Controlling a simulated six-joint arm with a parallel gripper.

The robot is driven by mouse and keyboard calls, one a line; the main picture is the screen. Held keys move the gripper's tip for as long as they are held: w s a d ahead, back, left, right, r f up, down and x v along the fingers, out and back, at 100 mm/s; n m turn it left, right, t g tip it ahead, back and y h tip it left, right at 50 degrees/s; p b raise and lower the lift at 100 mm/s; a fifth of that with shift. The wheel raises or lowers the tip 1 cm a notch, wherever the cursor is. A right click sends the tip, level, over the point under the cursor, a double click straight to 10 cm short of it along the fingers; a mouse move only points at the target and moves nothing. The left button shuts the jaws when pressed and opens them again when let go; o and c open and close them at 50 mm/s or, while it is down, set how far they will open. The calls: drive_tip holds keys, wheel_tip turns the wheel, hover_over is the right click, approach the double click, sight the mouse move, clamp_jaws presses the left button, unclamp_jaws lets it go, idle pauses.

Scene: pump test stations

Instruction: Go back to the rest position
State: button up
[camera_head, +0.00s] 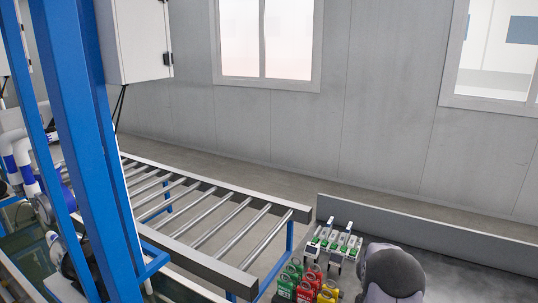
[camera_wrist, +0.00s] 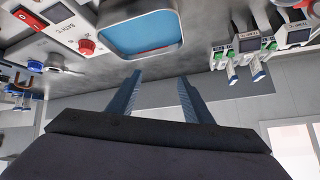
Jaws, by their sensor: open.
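My gripper (camera_wrist: 159,78) shows in the wrist view with its two dark blue-grey fingers apart and nothing between them. Its dark body fills the bottom of that view. In the head view a dark grey rounded part at the bottom right looks like my arm; the fingers cannot be made out there. The wrist view appears upside down, with the equipment along its top edge.
In the head view, a roller conveyor (camera_head: 215,217), coloured padlock-like items (camera_head: 305,284), small devices (camera_head: 333,241) and a blue frame (camera_head: 85,150) stand nearby.

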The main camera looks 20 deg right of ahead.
drive_tip(key=w+a+r+n+t+y, duration=0.1)
drive_tip(key=a+r+n+y, duration=0.25)
drive_tip(key=a, duration=1.05)
drive_tip(key=a+r+n+t+y, duration=0.15)
drive_tip(key=a+n+y, duration=0.25)
drive_tip(key=a, duration=1)
drive_tip(key=s+a+n+g+y, duration=0.2)
drive_tip(key=s+a+n+g, duration=0.2)
drive_tip(key=s+a, duration=0.8)
drive_tip(key=s+a+f+n+g+h, duration=0.1)
drive_tip(key=s+a+n+g+h, duration=0.2)
drive_tip(key=s, duration=1.3)
wheel_tip(320, 180, down, 25)
drive_tip(key=d+y+b, duration=0.1)
drive_tip(key=b, duration=2.3)
drive_tip(key=shift+b, duration=0.4)
drive_tip(key=shift+d+r+g+y, duration=0.1)
drive_tip(key=shift+r+g+y, duration=0.05)
drive_tip(key=shift+g+y, duration=0.1)
